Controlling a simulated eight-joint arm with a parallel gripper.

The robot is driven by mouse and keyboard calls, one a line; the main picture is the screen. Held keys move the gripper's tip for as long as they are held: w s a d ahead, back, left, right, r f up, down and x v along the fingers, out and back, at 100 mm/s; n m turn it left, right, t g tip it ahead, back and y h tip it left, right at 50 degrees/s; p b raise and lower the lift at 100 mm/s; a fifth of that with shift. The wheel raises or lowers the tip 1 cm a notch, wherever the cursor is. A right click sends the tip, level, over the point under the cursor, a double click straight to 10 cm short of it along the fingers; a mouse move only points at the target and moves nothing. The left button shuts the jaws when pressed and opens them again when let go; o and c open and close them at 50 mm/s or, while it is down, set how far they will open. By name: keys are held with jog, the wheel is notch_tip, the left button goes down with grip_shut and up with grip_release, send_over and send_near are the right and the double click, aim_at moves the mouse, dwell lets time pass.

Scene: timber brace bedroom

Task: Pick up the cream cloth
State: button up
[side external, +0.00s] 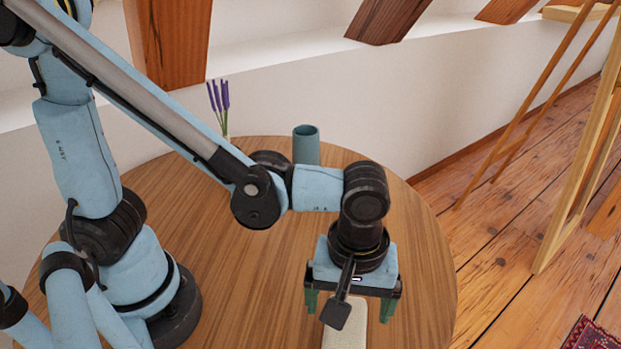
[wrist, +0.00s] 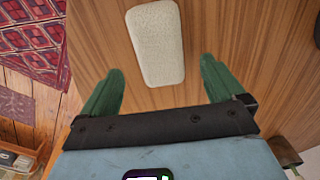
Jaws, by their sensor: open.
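The cream cloth (wrist: 157,45) lies flat on the wooden table as a long rounded pad; in the wrist view it is ahead of my gripper, lined up with the gap between the fingers. In the side view only part of the cloth (side external: 353,325) shows, below my gripper at the bottom edge. My gripper (wrist: 160,82) is open and empty, with green fingers spread wide on either side of the cloth's near end. In the side view my gripper (side external: 348,309) points down over the table. The height between fingertips and cloth is hard to tell.
The round wooden table (side external: 250,300) is largely clear around the cloth. A teal cup (side external: 306,146) and purple flowers (side external: 220,103) stand at its back, by the white wall. The table's right edge drops to a plank floor with a wooden frame (side external: 575,150) and red rug (side external: 590,336).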

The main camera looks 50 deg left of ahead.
aim_at(346, 326)
jog(key=shift+s+d+f, duration=0.15)
jog(key=shift+f, duration=0.85)
jog(key=shift+s+d+f, duration=0.15)
jog(key=shift+f, duration=1.5)
jog(key=shift+c, duration=0.3)
jog(key=c, duration=1.1)
jog(key=shift+r, duration=0.1)
jog(key=shift+r, duration=4.9)
